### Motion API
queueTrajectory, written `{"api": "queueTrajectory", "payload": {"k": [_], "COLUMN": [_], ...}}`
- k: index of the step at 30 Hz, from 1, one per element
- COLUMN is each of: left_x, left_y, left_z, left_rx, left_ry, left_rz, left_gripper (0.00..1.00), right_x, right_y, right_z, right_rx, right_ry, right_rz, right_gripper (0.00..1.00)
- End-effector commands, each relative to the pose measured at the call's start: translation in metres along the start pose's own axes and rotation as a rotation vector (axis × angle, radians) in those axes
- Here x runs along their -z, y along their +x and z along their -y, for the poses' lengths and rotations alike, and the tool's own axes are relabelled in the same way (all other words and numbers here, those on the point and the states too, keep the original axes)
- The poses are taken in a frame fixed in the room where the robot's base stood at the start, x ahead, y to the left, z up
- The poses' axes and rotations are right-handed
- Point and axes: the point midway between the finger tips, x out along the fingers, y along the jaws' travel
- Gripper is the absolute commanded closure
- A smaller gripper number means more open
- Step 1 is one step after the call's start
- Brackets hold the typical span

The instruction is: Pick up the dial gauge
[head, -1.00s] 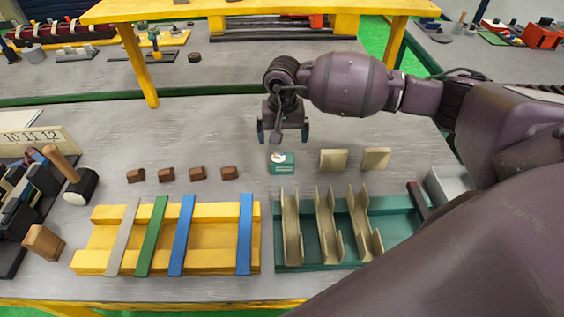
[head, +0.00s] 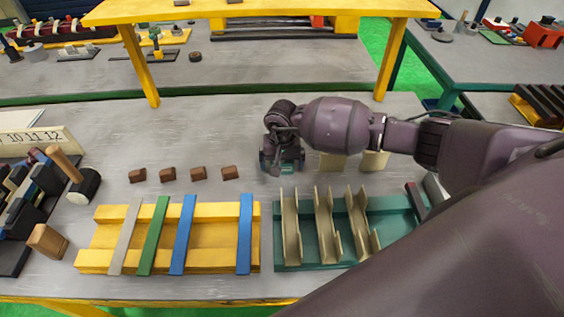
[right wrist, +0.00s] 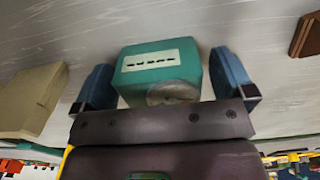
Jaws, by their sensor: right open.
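The dial gauge is a small teal block with a white label strip and a round pale dial, seen in the right wrist view (right wrist: 160,70). In the head view only a sliver of it (head: 288,169) shows beneath my right gripper (head: 281,163). My right gripper is open. In the right wrist view its two blue fingers (right wrist: 165,85) stand on either side of the gauge, with gaps between them and its sides. The lower part of the dial is hidden behind the dark gripper body. My left gripper is not in view.
Two cream blocks (head: 376,161) sit right of the gauge, and several brown blocks (head: 199,173) lie left. A green rack with cream holders (head: 405,228) and a yellow frame with coloured bars (head: 215,228) stand nearer. A mallet (head: 83,186) lies at left.

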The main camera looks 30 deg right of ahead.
Motion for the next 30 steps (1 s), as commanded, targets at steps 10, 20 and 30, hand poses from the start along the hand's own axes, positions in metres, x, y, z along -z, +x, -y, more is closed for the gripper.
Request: {"api": "queueTrajectory", "payload": {"k": [10,20,30], "left_x": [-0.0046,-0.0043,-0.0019], "left_y": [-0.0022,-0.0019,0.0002], "left_z": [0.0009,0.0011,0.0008], "left_rx": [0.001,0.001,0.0], "left_ry": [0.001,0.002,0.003], "left_rz": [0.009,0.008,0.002], "left_gripper": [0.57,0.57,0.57], "right_x": [0.0002,0.0004,0.0012], "right_y": [0.0031,0.0026,-0.0064], "right_z": [0.0002,0.0003,0.0001], "right_rx": [0.001,0.001,0.001], "right_ry": [0.0,0.0,0.0], "right_rz": [-0.001,-0.001,-0.003], "right_gripper": [0.09,0.54,0.54]}}
